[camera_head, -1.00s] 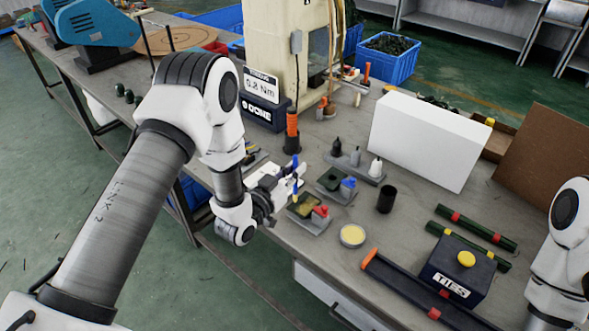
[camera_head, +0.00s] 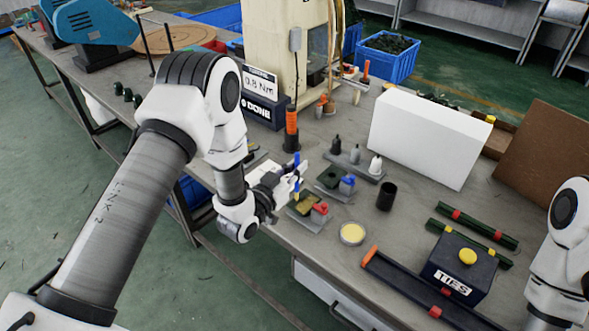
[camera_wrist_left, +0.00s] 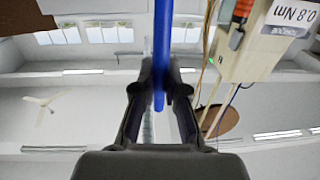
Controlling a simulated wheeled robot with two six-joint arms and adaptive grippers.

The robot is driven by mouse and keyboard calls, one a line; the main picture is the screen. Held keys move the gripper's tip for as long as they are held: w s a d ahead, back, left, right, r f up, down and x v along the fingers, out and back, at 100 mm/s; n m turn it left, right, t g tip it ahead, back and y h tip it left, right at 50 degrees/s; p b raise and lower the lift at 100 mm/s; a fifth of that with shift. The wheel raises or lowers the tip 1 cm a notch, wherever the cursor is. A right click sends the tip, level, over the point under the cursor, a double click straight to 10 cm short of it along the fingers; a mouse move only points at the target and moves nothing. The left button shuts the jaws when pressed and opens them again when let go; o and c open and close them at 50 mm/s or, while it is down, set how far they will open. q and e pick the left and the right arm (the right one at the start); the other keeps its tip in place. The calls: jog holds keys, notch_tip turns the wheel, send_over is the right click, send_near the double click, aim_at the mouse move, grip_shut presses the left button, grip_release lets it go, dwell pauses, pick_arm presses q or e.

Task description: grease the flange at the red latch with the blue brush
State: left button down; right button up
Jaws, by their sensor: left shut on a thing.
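My left gripper (camera_head: 291,186) is shut on the blue brush (camera_head: 297,163), which it holds upright over the fixture with the red latch (camera_head: 320,208). In the left wrist view the blue handle (camera_wrist_left: 162,50) stands between the two fingers (camera_wrist_left: 160,92). The flange (camera_head: 307,203) is an olive-coloured piece beside the red latch. The brush's lower end is close to it, but I cannot tell whether it touches. A second fixture with a blue latch (camera_head: 347,185) lies just behind. A round tin of yellow grease (camera_head: 352,233) stands to the right. My right gripper is out of view.
A tray of small bottles (camera_head: 355,163), a black cup (camera_head: 387,197) and a white block (camera_head: 427,140) stand behind and right. A TIES box (camera_head: 458,268) and dark green rods (camera_head: 477,228) lie at the right. The press (camera_head: 275,40) stands behind my left arm.

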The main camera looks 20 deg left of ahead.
pick_arm(q)
jog(key=shift+b, duration=0.4)
jog(key=shift+v, duration=0.9)
dwell(0.9)
notch_tip(320, 180, up, 3)
jog(key=shift+p, duration=1.05)
